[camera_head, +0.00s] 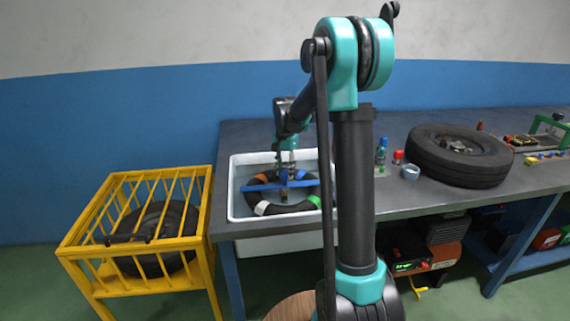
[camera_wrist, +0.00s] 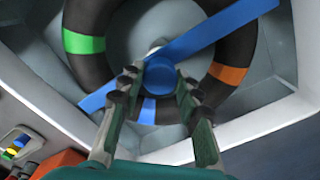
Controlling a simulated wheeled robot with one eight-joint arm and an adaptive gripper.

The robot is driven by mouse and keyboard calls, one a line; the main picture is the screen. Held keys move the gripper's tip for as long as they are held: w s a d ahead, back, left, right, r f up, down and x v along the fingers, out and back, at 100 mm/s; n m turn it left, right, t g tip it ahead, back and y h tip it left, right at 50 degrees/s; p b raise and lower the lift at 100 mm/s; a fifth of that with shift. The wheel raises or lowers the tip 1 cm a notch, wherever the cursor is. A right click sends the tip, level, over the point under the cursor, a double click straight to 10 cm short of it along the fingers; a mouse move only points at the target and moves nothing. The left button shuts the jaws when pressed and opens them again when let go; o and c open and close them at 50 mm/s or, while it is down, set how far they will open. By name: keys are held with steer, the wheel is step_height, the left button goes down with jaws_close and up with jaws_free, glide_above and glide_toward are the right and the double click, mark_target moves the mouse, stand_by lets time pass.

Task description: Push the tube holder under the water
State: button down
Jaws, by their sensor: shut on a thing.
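The tube holder is a blue bar with a round knob. It lies across a black inner tube (camera_head: 277,209) with coloured bands, inside a white basin (camera_head: 233,188). The bar (camera_head: 256,188) spans the ring in the head view. In the wrist view the bar (camera_wrist: 222,32) slants across the tube (camera_wrist: 242,42). My gripper (camera_head: 286,176) points down into the basin. In the wrist view my gripper (camera_wrist: 160,84) has a finger on each side of the blue knob (camera_wrist: 160,74) and is shut on it. The water level is hard to make out.
A yellow cage (camera_head: 75,246) with a tyre inside stands left of the workbench (camera_head: 400,205). A large tyre (camera_head: 460,155) lies on the bench at the right.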

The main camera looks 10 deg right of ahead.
mark_target(285, 181)
step_height(285, 181, down, 4)
steer(key=shift+f, duration=0.15)
steer(key=shift+s+f, duration=0.1)
steer(key=shift+f, duration=0.1)
steer(key=c, duration=1)
jaws_free()
steer(key=shift+c, duration=0.2)
step_height(285, 181, up, 12)
